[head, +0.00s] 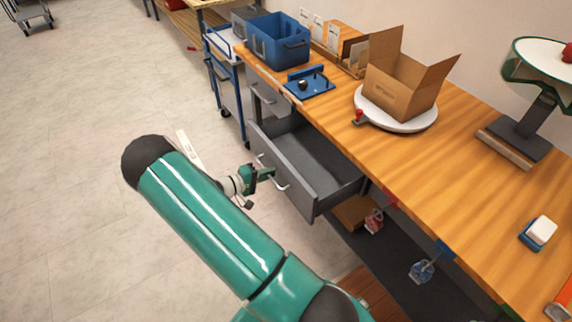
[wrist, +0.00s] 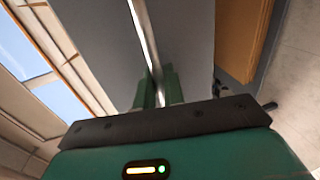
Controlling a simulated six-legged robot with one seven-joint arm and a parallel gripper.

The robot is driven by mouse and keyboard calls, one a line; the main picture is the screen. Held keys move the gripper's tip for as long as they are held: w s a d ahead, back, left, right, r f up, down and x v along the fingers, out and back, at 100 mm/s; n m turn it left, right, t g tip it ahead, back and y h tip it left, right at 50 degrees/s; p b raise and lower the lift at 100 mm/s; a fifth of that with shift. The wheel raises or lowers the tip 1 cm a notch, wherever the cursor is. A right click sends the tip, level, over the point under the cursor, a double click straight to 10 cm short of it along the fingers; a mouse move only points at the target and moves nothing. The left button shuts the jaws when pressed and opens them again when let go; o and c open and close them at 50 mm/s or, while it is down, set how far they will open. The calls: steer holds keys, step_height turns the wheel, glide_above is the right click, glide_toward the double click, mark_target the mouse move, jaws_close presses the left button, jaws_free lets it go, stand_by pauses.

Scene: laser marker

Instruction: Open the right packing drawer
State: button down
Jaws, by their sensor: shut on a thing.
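A grey packing drawer (head: 306,166) under the wooden workbench stands pulled out in the head view, and its inside looks empty. Its front carries a bar handle (head: 279,184). My gripper (head: 265,173) is at the drawer front, shut on the handle. In the wrist view the handle (wrist: 143,35) runs as a pale bar between the green fingers of my gripper (wrist: 158,88), in front of the grey drawer face (wrist: 187,40).
The workbench top (head: 458,160) holds a blue bin (head: 279,40), a blue fixture (head: 308,83), and an open cardboard box (head: 405,88) on a white round plate (head: 396,112). A blue cart (head: 228,85) stands beyond. The floor (head: 75,120) at left is clear.

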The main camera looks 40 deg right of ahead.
steer(key=shift+f+v, duration=0.2)
steer(key=shift+v, duration=0.8)
steer(key=shift+f+v, duration=0.2)
steer(key=shift+v, duration=0.8)
steer(key=shift+w, duration=0.1)
steer(key=c, duration=1.7)
jaws_free()
steer(key=shift+a, duration=0.15)
steer(key=v, duration=1.3)
steer(key=shift+a+r, duration=0.2)
steer(key=shift+a, duration=0.05)
